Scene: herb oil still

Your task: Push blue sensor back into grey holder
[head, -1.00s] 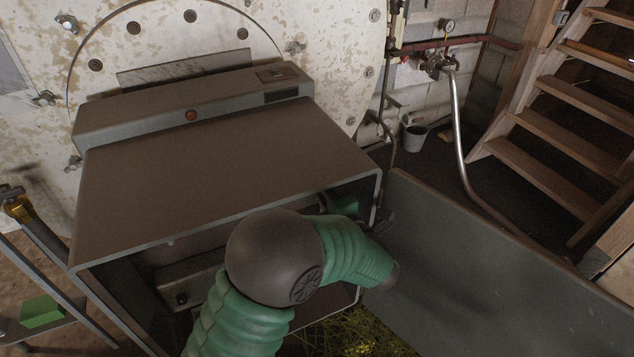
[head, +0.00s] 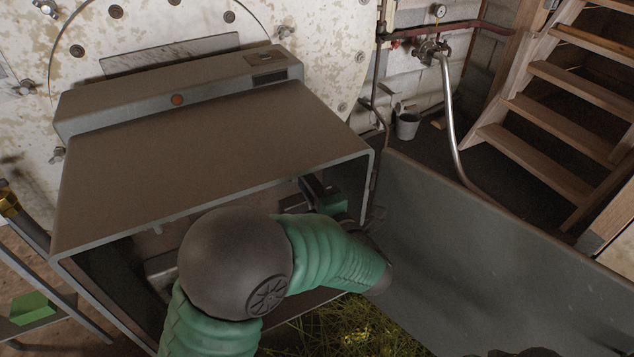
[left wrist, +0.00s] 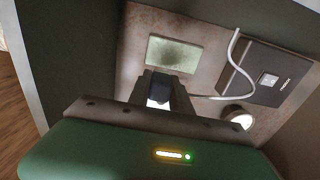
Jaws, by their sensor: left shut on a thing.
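My left arm reaches into the open front of the grey hood (head: 215,150), and my left gripper (head: 316,190) is partly visible under its right side. In the left wrist view, my left gripper (left wrist: 163,92) is shut on a small dark, bluish block, which I take for the blue sensor (left wrist: 159,84). A bright white patch shows just below the block. The fingers point toward the back panel; I cannot tell whether the block touches it. The grey holder cannot be made out clearly. My right gripper is not in view.
The back panel (left wrist: 203,75) carries a pale green window (left wrist: 172,53), a dark switch box (left wrist: 267,75) with a loose white cable (left wrist: 232,55), and a lit round lamp (left wrist: 237,117). A large grey panel (head: 480,260) stands right of the hood. Yellow-green herbs (head: 350,325) lie below.

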